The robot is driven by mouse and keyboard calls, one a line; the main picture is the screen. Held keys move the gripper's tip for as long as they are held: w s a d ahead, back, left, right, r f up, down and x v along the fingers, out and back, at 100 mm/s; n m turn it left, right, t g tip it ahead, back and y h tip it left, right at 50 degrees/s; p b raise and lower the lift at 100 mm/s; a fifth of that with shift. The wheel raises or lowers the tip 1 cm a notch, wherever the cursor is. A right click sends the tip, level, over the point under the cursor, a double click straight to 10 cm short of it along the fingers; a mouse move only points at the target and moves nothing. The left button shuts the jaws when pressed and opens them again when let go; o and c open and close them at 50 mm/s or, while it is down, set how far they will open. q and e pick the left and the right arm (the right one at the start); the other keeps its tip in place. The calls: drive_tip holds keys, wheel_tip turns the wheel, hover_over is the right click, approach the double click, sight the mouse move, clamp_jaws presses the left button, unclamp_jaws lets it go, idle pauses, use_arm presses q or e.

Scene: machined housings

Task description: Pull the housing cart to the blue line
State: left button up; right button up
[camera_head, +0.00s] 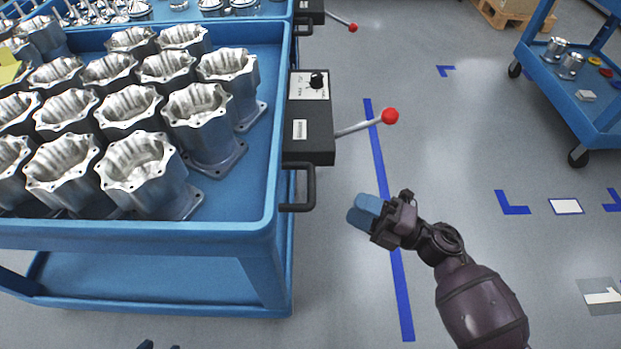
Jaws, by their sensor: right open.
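The housing cart (262,232) is a blue two-level cart on the left, its top tray filled with several silver machined housings (150,180). On its right side are a black control box (312,140), a lever with a red ball knob (390,116) and a black handle (311,188). The long blue line (376,150) runs along the floor right of the cart, with bare floor between. My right gripper (362,212) is open and empty, over the line and right of the handle, not touching it. Dark tips, apparently my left gripper (160,346), barely show at the bottom edge.
Another blue cart (560,85) with small parts stands at the upper right. A second control box with a red-knobbed lever (352,28) is behind the housing cart. A wooden pallet (500,15) lies at the back. Floor around the marks (512,208) is clear.

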sight(311, 186)
drive_tip(key=x, duration=1)
drive_tip(key=shift+a+r+b, duration=0.2)
drive_tip(key=shift+a+b, duration=0.1)
drive_tip(key=shift+b, duration=0.05)
drive_tip(key=shift+c, duration=0.2)
clamp_jaws()
